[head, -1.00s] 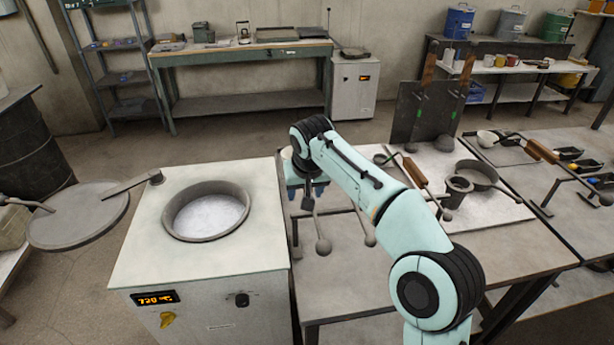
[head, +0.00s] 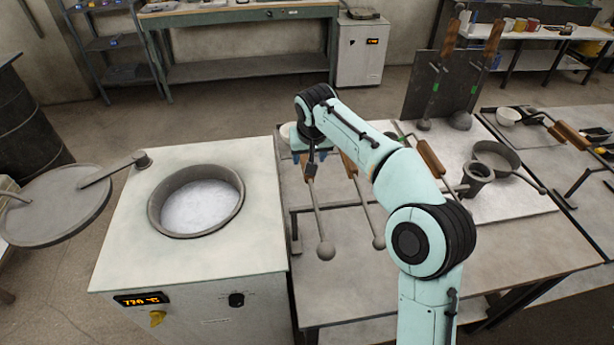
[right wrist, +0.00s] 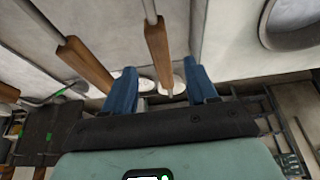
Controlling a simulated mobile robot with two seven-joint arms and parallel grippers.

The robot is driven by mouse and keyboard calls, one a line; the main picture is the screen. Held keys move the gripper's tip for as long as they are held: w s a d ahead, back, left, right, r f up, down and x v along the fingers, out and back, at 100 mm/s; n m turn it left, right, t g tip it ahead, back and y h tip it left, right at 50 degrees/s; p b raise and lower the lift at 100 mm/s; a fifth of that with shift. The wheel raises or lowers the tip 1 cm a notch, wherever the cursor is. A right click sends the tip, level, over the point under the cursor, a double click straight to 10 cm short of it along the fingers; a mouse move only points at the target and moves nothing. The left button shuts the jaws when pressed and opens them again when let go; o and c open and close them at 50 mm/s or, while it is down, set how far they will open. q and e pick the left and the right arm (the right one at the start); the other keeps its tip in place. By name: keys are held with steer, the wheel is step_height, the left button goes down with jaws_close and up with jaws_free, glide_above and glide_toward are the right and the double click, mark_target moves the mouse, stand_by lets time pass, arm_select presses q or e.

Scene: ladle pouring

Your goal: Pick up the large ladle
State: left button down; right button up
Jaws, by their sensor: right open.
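Two ladles with wooden handles and thin grey shafts lie side by side on the table just right of the furnace; I cannot tell from size which is the large one. The left ladle (head: 318,215) has its bowl end toward me, and its handle end is by my right gripper (head: 312,150). The right ladle (head: 366,210) is partly behind my right arm. In the right wrist view, my right gripper (right wrist: 160,70) is open, its blue fingers on either side of a wooden handle (right wrist: 157,45). Another handle (right wrist: 84,64) is left of the fingers. My left gripper is out of view.
More ladles (head: 450,40) stand against a dark board. A pan (head: 512,155) and a small pot (head: 478,174) are at right.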

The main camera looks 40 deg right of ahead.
steer(key=x, duration=0.7)
steer(key=shift+w+f+b, duration=0.15)
steer(key=shift+f+b, duration=0.15)
jaws_close()
steer(key=shift+r, duration=0.2)
